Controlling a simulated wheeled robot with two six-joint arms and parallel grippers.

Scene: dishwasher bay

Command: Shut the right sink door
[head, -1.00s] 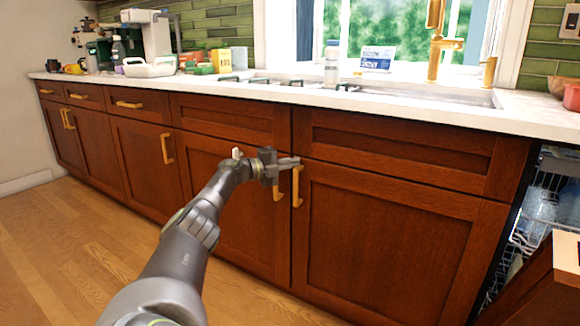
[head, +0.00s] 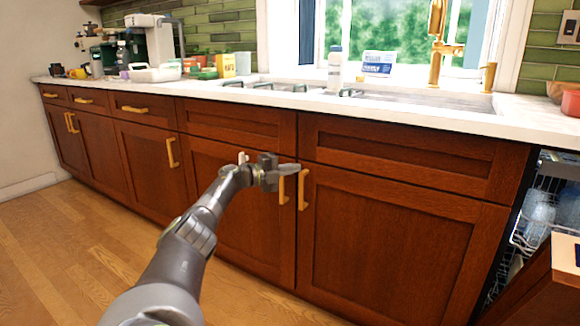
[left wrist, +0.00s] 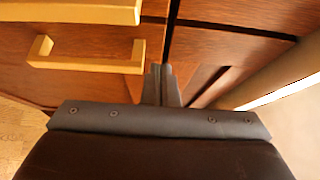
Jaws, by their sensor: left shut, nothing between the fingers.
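The right sink door (head: 390,240) is a brown wooden panel with an upright gold handle (head: 303,190) near its top left corner. It looks flush with the cabinet front. The left sink door (head: 235,220) beside it also looks flush, with its own gold handle (head: 282,187). My left gripper (head: 290,171) is shut and empty, in front of the tops of the two handles. I cannot tell whether it touches the wood. In the left wrist view its closed fingers (left wrist: 161,85) point at the wood beside a gold handle (left wrist: 90,54). My right gripper is out of view.
A white counter (head: 400,113) with the sink and gold faucet (head: 437,50) runs above the doors. At the right, a dishwasher rack (head: 530,230) with glassware stands exposed beside a brown panel (head: 535,290). Wooden floor (head: 70,250) is clear at the left.

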